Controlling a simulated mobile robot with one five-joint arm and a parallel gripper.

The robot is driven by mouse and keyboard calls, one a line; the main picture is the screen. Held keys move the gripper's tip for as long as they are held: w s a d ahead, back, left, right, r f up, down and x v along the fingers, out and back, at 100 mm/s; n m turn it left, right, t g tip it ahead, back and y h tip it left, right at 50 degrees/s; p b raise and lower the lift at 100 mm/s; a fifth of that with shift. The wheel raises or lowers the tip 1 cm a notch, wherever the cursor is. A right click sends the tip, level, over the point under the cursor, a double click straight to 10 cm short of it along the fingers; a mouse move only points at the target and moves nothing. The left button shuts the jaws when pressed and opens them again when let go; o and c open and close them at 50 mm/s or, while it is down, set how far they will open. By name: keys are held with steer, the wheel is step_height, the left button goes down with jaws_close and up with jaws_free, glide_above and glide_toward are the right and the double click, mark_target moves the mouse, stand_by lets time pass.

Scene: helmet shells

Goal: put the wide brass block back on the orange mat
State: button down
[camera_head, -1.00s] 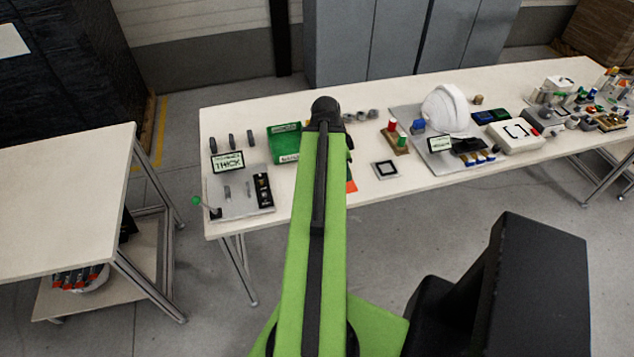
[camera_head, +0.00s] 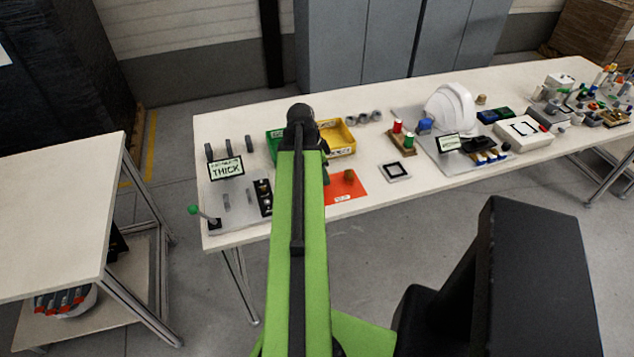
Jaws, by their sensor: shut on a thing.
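The orange mat (camera_head: 346,193) lies near the front edge of the long table, just right of my arm. Its left part is hidden behind the arm. A small brass block (camera_head: 349,175) shows on the far part of the mat; I cannot tell whether it is the wide one. My green arm reaches over the table. Only a dark bit of my gripper (camera_head: 325,172) shows past the arm's right side, left of the brass block. Its fingertips and anything between them are hidden behind the arm.
A yellow bin (camera_head: 337,138) and a green bin (camera_head: 276,146) stand behind the mat. A grey board with a "THICK" sign (camera_head: 226,169) is on the left. A black-framed white square (camera_head: 395,171), red and green pieces and a white helmet shell (camera_head: 450,108) are to the right.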

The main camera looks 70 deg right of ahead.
step_height(320, 180, down, 3)
steer(key=shift+r+b, duration=0.1)
steer(key=shift+b, duration=0.6)
steer(key=shift+w+r, duration=0.2)
steer(key=shift+r, duration=0.05)
steer(key=shift+f, duration=0.15)
steer(key=c, duration=0.9)
jaws_free()
steer(key=shift+a+r+p, duration=0.1)
steer(key=shift+r+p, duration=0.3)
steer(key=shift+p, duration=0.1)
steer(key=p+v, duration=1.1)
steer(key=shift+w+r, duration=0.1)
steer(key=shift+r, duration=0.15)
